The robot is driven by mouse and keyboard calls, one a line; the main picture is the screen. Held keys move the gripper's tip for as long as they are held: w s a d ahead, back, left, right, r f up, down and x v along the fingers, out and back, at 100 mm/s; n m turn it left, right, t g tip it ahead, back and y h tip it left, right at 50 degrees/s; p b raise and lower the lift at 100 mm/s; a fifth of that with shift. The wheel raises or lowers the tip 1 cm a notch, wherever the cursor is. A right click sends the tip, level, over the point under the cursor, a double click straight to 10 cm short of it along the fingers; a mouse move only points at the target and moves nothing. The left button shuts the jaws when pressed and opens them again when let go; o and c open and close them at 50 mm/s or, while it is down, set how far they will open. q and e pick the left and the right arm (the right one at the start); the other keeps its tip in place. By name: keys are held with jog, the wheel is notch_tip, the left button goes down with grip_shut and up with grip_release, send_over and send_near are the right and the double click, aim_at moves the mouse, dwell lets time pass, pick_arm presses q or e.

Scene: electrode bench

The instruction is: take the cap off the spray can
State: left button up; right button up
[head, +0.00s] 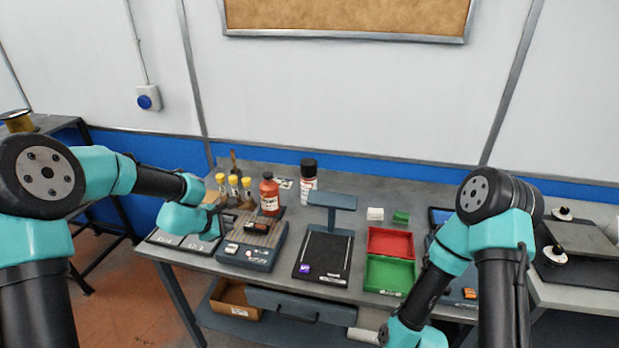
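The spray can (308,190) stands upright at the back of the bench, with a white body and dark print. Its black cap (309,165) is on top. My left gripper (216,207) is over the left part of the bench, well to the left of the can and apart from it. Its fingers are small and partly lost against the things behind, so I cannot tell whether they are open. My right arm reaches down at the lower right, and its fingertips are out of view.
A red bottle (269,195) and several yellow-capped vials (233,188) stand left of the can. A dark stand (332,202) is in front of it. Red (390,243) and green (389,276) trays lie to the right.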

pick_arm(q)
jog(key=o, duration=1.7)
jog(key=shift+w, duration=0.1)
